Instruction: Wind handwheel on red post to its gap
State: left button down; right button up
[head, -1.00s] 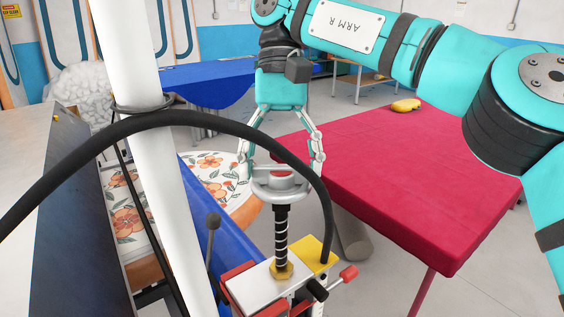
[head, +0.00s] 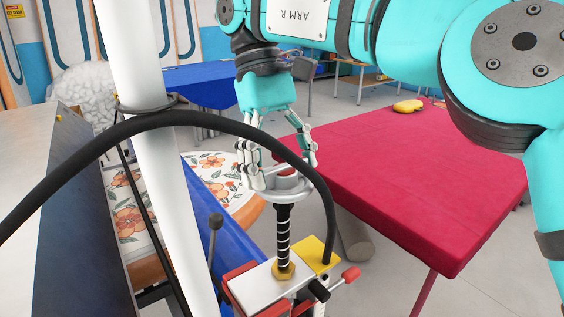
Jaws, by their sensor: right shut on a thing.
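The grey handwheel (head: 290,200) has a red centre and sits on top of a black threaded spindle (head: 283,240). The spindle stands upright in a brass nut on a silver block (head: 262,287) with red parts (head: 237,277) at its side. My right gripper (head: 281,176) points down from above and is shut on the handwheel, its fingers on opposite sides of the rim. Part of the spindle shows between wheel and nut. The lower post is cut off by the bottom edge of the head view, and no gap mark can be made out. My left gripper is not in view.
A white pole (head: 162,190) stands at the left. A red table (head: 420,190) fills the right. A floral board (head: 212,175) lies behind.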

jog(key=shift+s+a+f, duration=0.1)
jog(key=shift+f, duration=0.2)
jog(key=o, duration=0.9)
jog(key=shift+o, duration=0.9)
jog(key=shift+r, duration=0.15)
jog(key=shift+r, duration=0.1)
